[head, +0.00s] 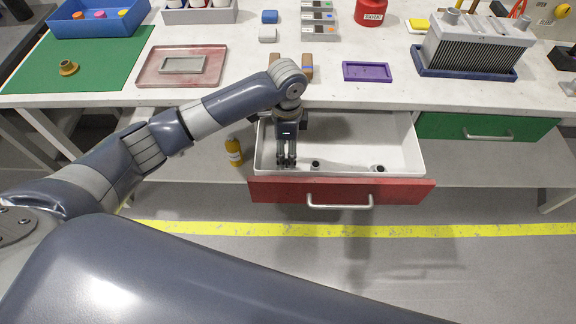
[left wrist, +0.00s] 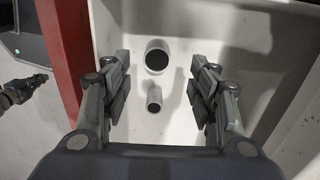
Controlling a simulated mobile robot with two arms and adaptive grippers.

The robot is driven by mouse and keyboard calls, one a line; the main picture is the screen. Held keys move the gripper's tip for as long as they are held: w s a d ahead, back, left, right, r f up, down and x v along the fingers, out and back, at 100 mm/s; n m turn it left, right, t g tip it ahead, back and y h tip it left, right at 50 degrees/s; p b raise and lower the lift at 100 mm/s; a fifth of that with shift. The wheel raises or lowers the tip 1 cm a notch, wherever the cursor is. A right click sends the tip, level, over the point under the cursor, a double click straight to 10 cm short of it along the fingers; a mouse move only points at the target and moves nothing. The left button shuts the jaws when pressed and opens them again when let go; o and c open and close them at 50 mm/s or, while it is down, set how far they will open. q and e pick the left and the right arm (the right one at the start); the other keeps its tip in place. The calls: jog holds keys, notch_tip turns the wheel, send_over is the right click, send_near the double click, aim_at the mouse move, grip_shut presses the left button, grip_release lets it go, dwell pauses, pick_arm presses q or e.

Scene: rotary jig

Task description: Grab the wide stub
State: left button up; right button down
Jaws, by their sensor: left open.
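Two short, light round stubs with dark tops stand in the white inside of the open red-fronted drawer (head: 403,148). The wide stub (left wrist: 157,57) is farther up in the left wrist view, and a narrower stub (left wrist: 154,97) is nearer. In the head view I take the right-hand one (head: 379,168) as the wide stub and the left-hand one (head: 315,165) as the narrower. My left gripper (head: 286,163) points down into the drawer's left part. In the left wrist view its open fingers (left wrist: 161,98) are either side of the narrower stub, with the wide stub beyond; touching nothing visibly.
The red drawer front (head: 280,190) and the side walls bound the space. The white tabletop (head: 340,95) overhangs the drawer's back. A yellow bottle (head: 233,151) stands left of the drawer. A purple tray (head: 367,71) lies on the table above. The drawer's right part is mostly clear.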

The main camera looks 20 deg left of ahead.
aim_at(287, 163)
pick_arm(q)
jog(key=shift+f, duration=0.95)
jog(key=f, duration=0.4)
jog(key=shift+s+d+f, duration=0.1)
jog(key=shift+s+f, duration=0.05)
jog(key=shift+s, duration=0.1)
jog(key=shift+f, duration=0.55)
jog(key=shift+c, duration=1.3)
jog(key=c, duration=0.9)
pick_arm(e)
jog(key=shift+s+r, duration=0.1)
jog(key=shift+s, duration=0.1)
